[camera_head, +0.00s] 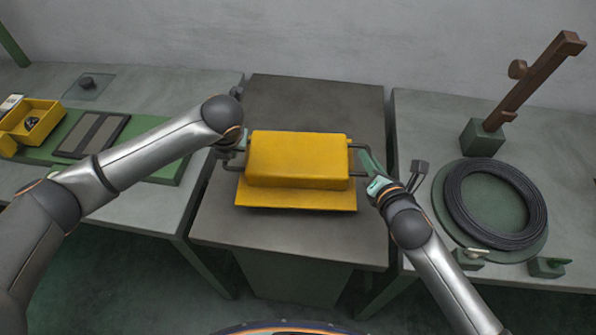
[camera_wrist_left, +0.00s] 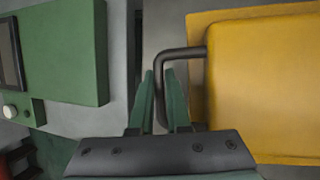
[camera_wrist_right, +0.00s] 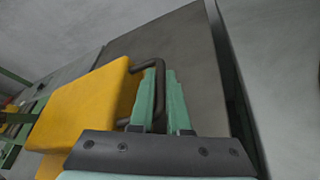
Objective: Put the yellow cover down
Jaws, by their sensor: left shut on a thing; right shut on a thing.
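The yellow cover (camera_head: 298,162) is a box-like lid with a flat flange along its front and a dark bar handle on each side. It is over the middle dark table (camera_head: 315,110); I cannot tell whether it touches the top. My left gripper (camera_head: 238,148) is shut on the left handle (camera_wrist_left: 180,53), which shows between its fingers in the left wrist view (camera_wrist_left: 163,85). My right gripper (camera_head: 374,172) is shut on the right handle (camera_wrist_right: 150,66), seen between its fingers in the right wrist view (camera_wrist_right: 160,85). The cover looks about level.
A left bench (camera_head: 150,203) holds a yellow bin (camera_head: 40,112) and a green board with a dark panel (camera_head: 92,135). A right bench (camera_head: 430,112) holds a black wire coil (camera_head: 453,200), a brown post on a green block (camera_head: 482,138) and small green clamps. Narrow gaps separate the tables.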

